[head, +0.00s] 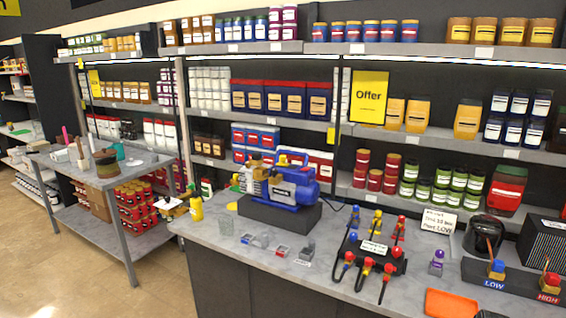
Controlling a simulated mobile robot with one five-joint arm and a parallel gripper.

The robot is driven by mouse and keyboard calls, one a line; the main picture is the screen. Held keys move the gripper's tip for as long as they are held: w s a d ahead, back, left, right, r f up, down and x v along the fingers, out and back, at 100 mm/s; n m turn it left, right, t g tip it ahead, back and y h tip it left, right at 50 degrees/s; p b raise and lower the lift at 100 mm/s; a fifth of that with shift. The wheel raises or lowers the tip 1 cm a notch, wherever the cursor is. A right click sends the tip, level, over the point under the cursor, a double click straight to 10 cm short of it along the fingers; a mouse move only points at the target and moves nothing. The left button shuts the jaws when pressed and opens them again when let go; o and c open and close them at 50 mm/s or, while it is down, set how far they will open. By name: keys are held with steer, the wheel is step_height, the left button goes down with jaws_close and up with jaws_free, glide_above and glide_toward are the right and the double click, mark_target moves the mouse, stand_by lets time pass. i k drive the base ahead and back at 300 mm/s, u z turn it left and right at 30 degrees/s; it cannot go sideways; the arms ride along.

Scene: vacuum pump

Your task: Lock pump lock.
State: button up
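A blue vacuum pump (302,188) with a blue top handle and a silver front part sits on a black block (268,213) on the grey counter (235,259). Small yellow and red parts show at its upper left. The pump's lock is too small to make out, and I cannot tell its state. A dark cable runs from the pump to the right. My gripper is not in view.
A black hose manifold (370,247) with several red, yellow and blue valves lies right of the pump. Small fittings (262,240) stand in front. A yellow bottle (196,206) stands left. An orange tray (452,303) and LOW/HIGH valves (496,269) are at right.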

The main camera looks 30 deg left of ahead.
mark_target(282, 158)
steer(key=k, duration=1.3)
steer(key=u, duration=0.45)
steer(key=i, duration=1.15)
steer(key=u, duration=1.65)
steer(key=i, duration=2.05)
steer(key=u, duration=0.55)
steer(key=i, duration=1.55)
steer(key=z, duration=0.05)
steer(key=k, duration=0.9)
steer(key=u, duration=0.2)
steer(key=i, duration=0.65)
steer(key=z, duration=0.05)
